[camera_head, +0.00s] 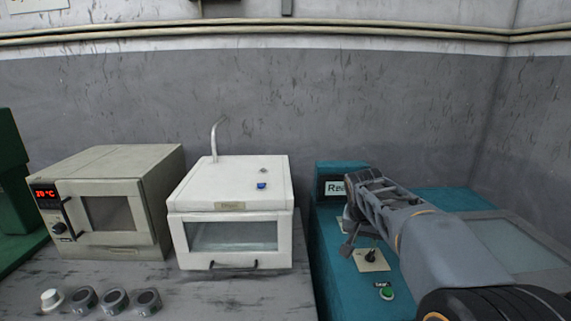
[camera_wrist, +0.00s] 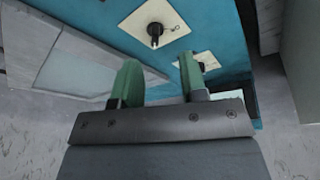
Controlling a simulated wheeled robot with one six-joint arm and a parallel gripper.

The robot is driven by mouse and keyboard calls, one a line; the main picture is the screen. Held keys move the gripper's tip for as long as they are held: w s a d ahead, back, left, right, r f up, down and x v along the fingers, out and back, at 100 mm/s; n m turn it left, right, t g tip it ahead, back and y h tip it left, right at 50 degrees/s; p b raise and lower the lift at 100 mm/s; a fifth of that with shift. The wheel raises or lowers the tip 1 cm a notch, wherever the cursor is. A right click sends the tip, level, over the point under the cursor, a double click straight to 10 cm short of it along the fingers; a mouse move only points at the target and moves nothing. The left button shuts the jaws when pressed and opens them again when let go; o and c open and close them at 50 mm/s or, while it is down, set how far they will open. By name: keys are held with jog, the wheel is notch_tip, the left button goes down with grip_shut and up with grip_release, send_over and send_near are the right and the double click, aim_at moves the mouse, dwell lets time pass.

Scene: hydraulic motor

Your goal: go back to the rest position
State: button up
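My gripper (camera_wrist: 157,75) shows in the wrist view as two green fingers set apart, with nothing between them. In the head view my arm reaches in from the lower right, and my gripper (camera_head: 349,240) is near the teal machine (camera_head: 340,283), partly hidden by the arm. A black knob on a pale plate (camera_head: 370,258) sits on the machine's face near my gripper. The same kind of plate with a knob (camera_wrist: 155,30) shows in the wrist view beyond the fingers. I cannot tell whether the gripper touches anything.
A white box with a glass front (camera_head: 230,215) and a beige oven with a red display (camera_head: 110,205) stand on the grey bench (camera_head: 220,295). Several round parts (camera_head: 115,300) lie at the bench front. A green button (camera_head: 386,293) is on the teal machine.

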jog(key=s+a+f+n+p, duration=0.1)
jog(key=s, duration=0.2)
jog(key=s+a+f+n+y, duration=0.1)
jog(key=s+n, duration=0.1)
jog(key=s, duration=0.2)
jog(key=s+a+f+n+p, duration=0.1)
jog(key=s, duration=0.2)
jog(key=shift+s+a+n+y+p, duration=0.3)
jog(key=shift+s+a+y, duration=0.05)
jog(key=shift+y, duration=0.05)
jog(key=s+a+n+p, duration=0.1)
jog(key=s+a+p, duration=0.1)
jog(key=s, duration=0.6)
jog(key=shift+s+a+r+t+y+p, duration=0.2)
jog(key=shift+s+t+y+p, duration=0.1)
jog(key=shift+y+p, duration=0.15)
